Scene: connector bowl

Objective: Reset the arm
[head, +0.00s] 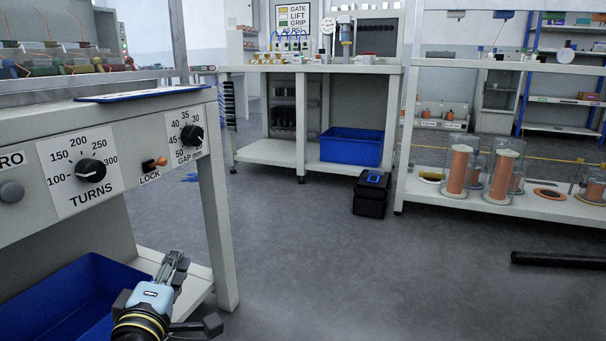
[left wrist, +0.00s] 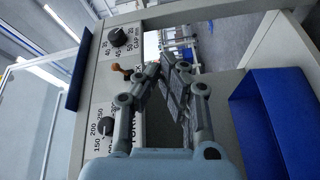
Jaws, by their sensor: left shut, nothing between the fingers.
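My left gripper (head: 175,264) is at the bottom left of the head view, in front of the bench's lower part and below its control panel (head: 130,200). Its fingers are shut with nothing between them. In the left wrist view the gripper (left wrist: 166,68) shows its fingers together, in front of the panel, with the GAP knob (left wrist: 117,37) above and to the left of the tips. My right gripper is in neither view.
The panel carries a TURNS knob (head: 90,171), an orange LOCK lever (head: 155,163) and a GAP knob (head: 192,135). A blue bin (head: 62,296) stands on the lower shelf beside my gripper. A black box (head: 371,195) stands on the floor; the floor (head: 310,265) to the right is mostly clear.

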